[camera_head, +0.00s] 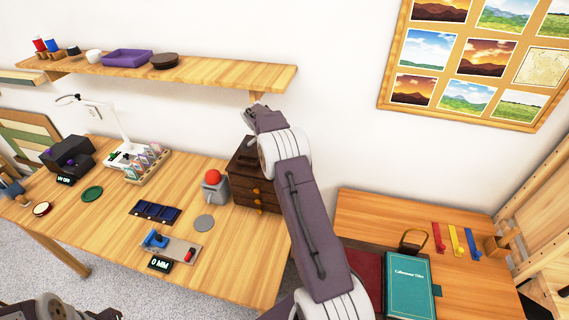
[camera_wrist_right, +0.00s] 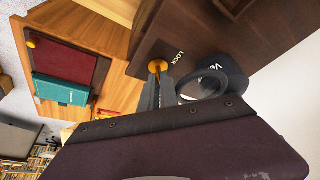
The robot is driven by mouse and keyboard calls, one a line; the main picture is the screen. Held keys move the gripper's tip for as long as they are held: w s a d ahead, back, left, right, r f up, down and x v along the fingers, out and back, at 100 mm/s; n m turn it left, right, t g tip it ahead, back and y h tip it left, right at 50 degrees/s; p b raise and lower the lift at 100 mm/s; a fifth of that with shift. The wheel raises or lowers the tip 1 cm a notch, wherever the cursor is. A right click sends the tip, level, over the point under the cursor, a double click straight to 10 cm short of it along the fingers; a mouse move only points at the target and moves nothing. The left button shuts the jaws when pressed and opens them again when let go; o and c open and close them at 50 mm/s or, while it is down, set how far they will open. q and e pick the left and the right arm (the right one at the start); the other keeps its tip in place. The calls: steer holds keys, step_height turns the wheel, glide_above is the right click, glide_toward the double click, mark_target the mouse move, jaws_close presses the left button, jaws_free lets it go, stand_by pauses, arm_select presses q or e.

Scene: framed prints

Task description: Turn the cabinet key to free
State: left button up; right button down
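The dark wood cabinet (camera_head: 243,188) with small drawers and brass knobs stands at the right back of the left table, partly hidden behind my right arm. In the right wrist view its dark top (camera_wrist_right: 205,28) carries the word LOCK beside a round brass key head (camera_wrist_right: 157,66). My right gripper (camera_wrist_right: 162,88) has its grey fingertips right at the key head. Whether they press on it is unclear.
A grey device with a red ball (camera_head: 213,183) stands left of the cabinet. A wall shelf (camera_head: 225,75) hangs above. A teal book (camera_head: 410,285) lies on the right table.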

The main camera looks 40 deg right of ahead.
steer(key=shift+r, duration=0.1)
steer(key=c, duration=1.6)
jaws_free()
steer(key=v, duration=0.9)
steer(key=shift+a, duration=0.1)
